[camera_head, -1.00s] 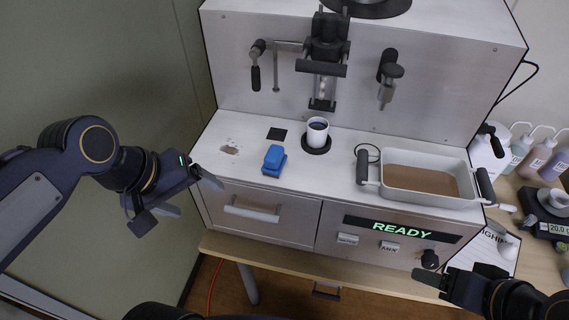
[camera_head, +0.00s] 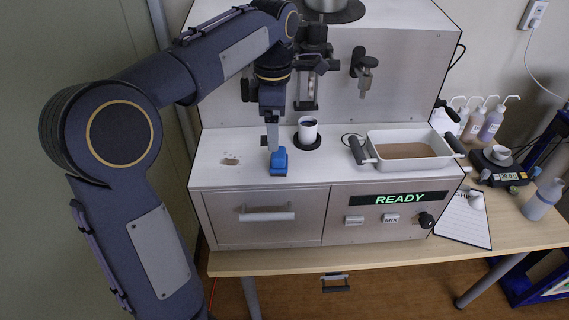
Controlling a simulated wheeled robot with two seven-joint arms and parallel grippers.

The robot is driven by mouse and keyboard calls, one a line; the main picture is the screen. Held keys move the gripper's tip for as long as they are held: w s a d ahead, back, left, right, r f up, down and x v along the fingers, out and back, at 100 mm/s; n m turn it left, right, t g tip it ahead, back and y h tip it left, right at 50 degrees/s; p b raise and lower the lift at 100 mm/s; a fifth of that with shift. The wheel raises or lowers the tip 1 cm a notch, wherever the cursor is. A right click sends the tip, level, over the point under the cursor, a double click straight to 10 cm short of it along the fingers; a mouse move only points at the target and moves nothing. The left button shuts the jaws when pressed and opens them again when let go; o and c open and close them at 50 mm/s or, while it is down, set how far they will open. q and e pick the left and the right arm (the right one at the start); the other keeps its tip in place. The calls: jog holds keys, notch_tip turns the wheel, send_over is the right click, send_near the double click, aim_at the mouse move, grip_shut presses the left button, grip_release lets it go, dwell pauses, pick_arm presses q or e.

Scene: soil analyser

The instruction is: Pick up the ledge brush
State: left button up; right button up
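The ledge brush, a small blue block-like thing (camera_head: 280,163), sits on the white ledge of the soil analyser (camera_head: 215,172), in front of the white cup. My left gripper (camera_head: 271,142) points down from above, with its fingertips at the brush's back left edge. The fingers overlap in this view, so I cannot tell how far apart they are or whether they touch the brush. My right gripper is out of view.
A white cup (camera_head: 308,130) stands just behind the brush on a dark round pad. A white tray of soil (camera_head: 400,143) with dark handles is to the right. A soil patch (camera_head: 231,159) lies to the left. A drawer (camera_head: 265,218) is below.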

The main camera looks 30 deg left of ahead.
aim_at(275, 156)
pick_arm(q)
notch_tip(275, 156, down, 9)
jog(key=shift+f, duration=0.15)
dwell(0.4)
jog(key=shift+c, duration=0.3)
jog(key=c, duration=1.3)
